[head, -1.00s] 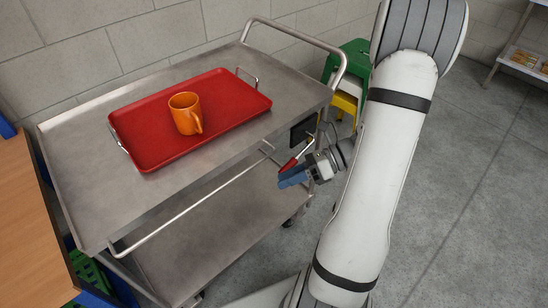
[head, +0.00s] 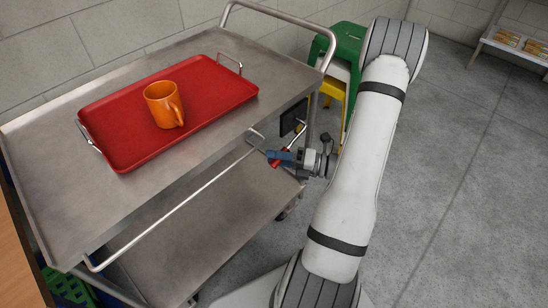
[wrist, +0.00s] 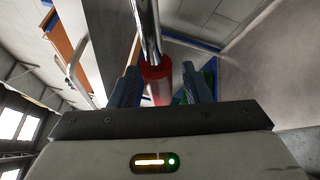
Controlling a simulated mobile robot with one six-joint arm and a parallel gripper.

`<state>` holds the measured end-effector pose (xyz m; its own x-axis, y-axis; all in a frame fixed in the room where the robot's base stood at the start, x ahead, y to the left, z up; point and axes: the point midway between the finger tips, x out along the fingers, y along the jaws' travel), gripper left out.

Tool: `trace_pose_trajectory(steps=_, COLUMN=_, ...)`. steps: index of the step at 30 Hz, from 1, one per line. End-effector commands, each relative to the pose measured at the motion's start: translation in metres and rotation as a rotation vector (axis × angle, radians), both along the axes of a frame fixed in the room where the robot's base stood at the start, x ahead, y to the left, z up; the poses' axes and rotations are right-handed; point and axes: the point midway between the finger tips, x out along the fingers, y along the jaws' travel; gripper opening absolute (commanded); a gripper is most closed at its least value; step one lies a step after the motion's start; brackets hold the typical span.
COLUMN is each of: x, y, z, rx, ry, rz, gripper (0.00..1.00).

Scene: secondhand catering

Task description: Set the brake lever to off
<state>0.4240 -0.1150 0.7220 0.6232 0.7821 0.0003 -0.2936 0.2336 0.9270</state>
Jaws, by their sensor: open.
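The brake lever (head: 275,164) has a red grip on a bright metal rod. It sits at the right end of the steel trolley (head: 60,215), beside a dark plate (head: 292,117), and slants down to the left. My gripper (head: 278,156) is at the red grip, its blue fingers partly hiding it. In the wrist view the red grip (wrist: 156,80) lies between the two open fingers of my gripper (wrist: 161,86), with a gap at the right finger. Contact at the left finger cannot be told. No off mark can be read.
A red tray (head: 215,90) with an orange mug (head: 164,104) stands on the trolley top. A thin rail (head: 180,203) runs along the trolley's near side. Green and yellow stools (head: 348,50) stand behind my arm. The floor to the right is clear.

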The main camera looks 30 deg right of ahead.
Motion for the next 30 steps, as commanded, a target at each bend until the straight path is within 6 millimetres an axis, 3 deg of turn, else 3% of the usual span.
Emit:
trace_pose_trajectory(steps=13, x=0.0073, y=0.0093, z=0.0001, rx=-0.001, ry=0.0, rz=-0.001, gripper=0.42)
trace_pose_trajectory(steps=27, x=0.0071, y=0.0087, z=-0.0001, rx=-0.001, ry=0.0, rz=-0.001, gripper=0.04)
trace_pose_trajectory(steps=30, x=0.007, y=0.0086, z=-0.0001, rx=-0.001, ry=0.0, rz=-0.001, gripper=0.0)
